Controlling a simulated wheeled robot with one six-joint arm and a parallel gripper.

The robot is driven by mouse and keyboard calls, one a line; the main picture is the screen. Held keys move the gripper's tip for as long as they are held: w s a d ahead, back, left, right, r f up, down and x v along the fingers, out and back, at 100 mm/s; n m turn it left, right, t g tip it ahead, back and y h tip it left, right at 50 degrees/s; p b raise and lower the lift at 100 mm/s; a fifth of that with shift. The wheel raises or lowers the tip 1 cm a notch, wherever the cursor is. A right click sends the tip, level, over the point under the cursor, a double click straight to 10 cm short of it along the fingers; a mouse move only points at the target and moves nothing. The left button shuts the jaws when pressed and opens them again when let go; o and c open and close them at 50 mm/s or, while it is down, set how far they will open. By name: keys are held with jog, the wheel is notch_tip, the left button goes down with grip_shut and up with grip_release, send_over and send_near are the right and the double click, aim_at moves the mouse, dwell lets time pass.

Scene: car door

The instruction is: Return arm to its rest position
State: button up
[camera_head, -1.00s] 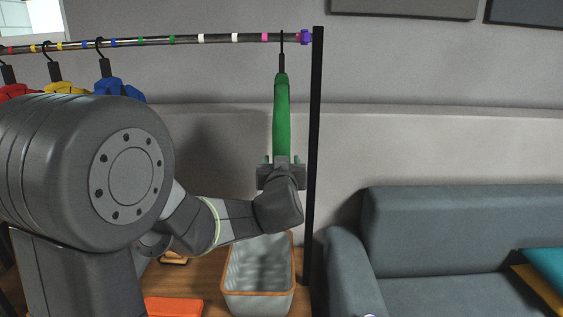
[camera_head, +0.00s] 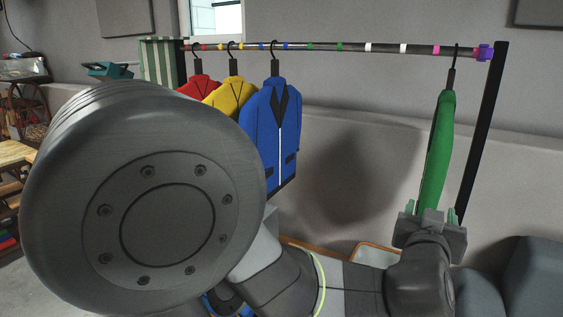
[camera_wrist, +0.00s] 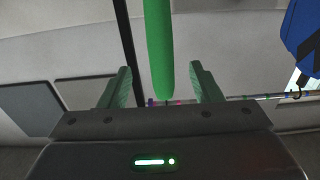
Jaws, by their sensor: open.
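My gripper (camera_head: 430,211) is open at the lower part of the green garment (camera_head: 436,150), which hangs edge-on from the rail near its right end. In the wrist view, the gripper's two green fingers (camera_wrist: 160,88) stand apart on either side of the green garment (camera_wrist: 158,45), with gaps showing between them and it. My arm is stretched out to the right in the head view, and its big round joint hides much of the left side.
The rail (camera_head: 330,46) carries coloured markers. Red (camera_head: 194,88), yellow (camera_head: 226,96) and blue (camera_head: 270,128) jackets hang to the left. A black post (camera_head: 484,130) stands right of the green garment. A grey sofa (camera_head: 530,285) is at lower right.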

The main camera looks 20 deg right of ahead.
aim_at(432, 187)
jog(key=shift+w, duration=0.1)
jog(key=x, duration=1.3)
jog(key=shift+w+d, duration=0.15)
jog(key=shift+d, duration=0.15)
jog(key=shift+d+r, duration=0.1)
jog(key=shift+r, duration=0.05)
jog(key=shift+r, duration=0.1)
